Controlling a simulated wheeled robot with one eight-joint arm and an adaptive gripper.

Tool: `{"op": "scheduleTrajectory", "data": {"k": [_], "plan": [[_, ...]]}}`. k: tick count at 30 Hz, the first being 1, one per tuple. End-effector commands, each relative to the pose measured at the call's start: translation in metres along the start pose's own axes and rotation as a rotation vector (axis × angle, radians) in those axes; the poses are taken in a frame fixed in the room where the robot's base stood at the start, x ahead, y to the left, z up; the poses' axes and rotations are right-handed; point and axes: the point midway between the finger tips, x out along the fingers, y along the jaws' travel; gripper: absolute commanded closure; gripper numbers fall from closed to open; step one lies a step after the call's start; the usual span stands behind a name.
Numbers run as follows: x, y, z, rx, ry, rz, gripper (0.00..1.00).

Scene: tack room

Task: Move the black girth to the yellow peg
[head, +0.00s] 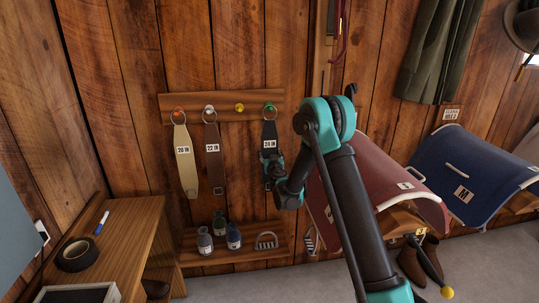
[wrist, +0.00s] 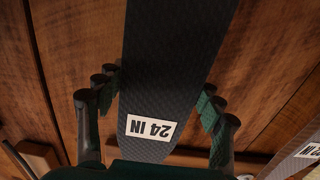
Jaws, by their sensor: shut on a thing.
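The black girth (head: 269,132), labelled 24 IN, hangs by its ring from the green peg (head: 270,106) at the right end of the wooden rack. My gripper (head: 268,162) is at the girth's middle, shut on it. In the wrist view the girth (wrist: 172,70) runs between the fingers of my gripper (wrist: 160,92), its label upside down. The yellow peg (head: 239,107) is bare, just left of the green peg.
A tan girth (head: 185,160) and a brown girth (head: 213,160) hang on the orange and white pegs to the left. Bottles (head: 234,237) and a metal stirrup (head: 266,240) sit on a low shelf below. A red saddle pad (head: 375,165) on a rack stands right of my gripper.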

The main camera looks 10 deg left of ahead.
Motion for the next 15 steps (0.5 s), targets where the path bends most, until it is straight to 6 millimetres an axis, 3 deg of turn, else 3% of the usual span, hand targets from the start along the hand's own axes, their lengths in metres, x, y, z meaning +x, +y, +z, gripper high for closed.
{"op": "scheduleTrajectory", "data": {"k": [15], "plan": [[0.000,0.000,-0.012,0.000,0.000,0.000,0.74]]}}
